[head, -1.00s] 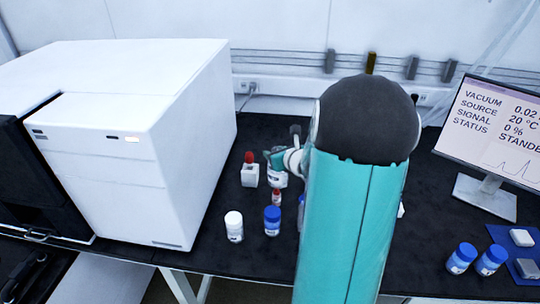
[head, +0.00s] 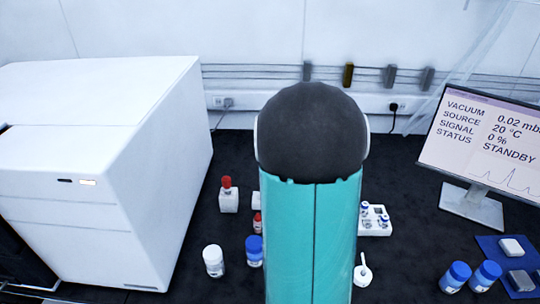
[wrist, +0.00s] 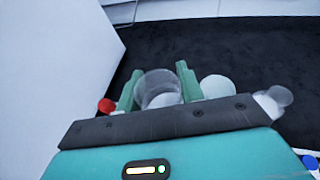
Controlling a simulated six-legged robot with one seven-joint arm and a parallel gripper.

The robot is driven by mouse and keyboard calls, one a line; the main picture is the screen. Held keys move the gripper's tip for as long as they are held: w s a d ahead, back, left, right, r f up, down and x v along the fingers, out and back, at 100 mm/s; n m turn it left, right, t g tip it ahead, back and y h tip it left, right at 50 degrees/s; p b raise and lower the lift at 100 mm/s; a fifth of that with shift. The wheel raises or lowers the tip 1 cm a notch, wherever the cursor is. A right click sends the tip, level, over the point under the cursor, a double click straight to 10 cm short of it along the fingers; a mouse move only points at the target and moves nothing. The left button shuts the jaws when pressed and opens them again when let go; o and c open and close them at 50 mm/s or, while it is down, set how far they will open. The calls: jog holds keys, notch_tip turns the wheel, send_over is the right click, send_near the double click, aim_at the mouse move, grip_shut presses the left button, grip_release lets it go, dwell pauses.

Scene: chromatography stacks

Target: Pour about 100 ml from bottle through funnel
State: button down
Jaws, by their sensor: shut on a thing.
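My gripper (wrist: 159,88) shows in the wrist view with its two green fingers on either side of a clear, round-mouthed vessel (wrist: 157,84), and it is shut on it. Something white shows in the lower part of this vessel. I cannot tell for sure whether it is the bottle. A round white thing (wrist: 218,87) lies just right of the right finger, and another clear-topped vessel (wrist: 277,97) is farther right. I cannot make out the funnel for certain. In the head view my arm hides the gripper and what it holds.
A red-capped bottle (head: 228,197), a white-capped jar (head: 213,261) and a blue-capped jar (head: 254,251) stand left of my arm. A white vial tray (head: 375,219) and a small white stemmed piece (head: 362,271) are on its right. A white instrument (head: 90,190) bounds the left, a monitor (head: 484,150) the right.

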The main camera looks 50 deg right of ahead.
jog(key=shift+w, duration=0.2)
jog(key=shift+s+d+r+y, duration=0.2)
jog(key=shift+s+r+y, duration=0.1)
jog(key=shift+s, duration=0.2)
jog(key=shift+w+d+f+m, duration=0.15)
jog(key=shift+w+m, duration=0.1)
jog(key=shift+m, duration=0.05)
jog(key=shift+s+d+m+y, duration=0.3)
jog(key=shift+d, duration=0.05)
jog(key=shift+w+d+y, duration=0.2)
jog(key=shift+d+y, duration=0.05)
jog(key=shift+y, duration=0.05)
jog(key=shift+s+d+f+m+g+y, duration=0.15)
jog(key=shift+d+m+g+y, duration=0.15)
jog(key=shift+d+m+y, duration=0.7)
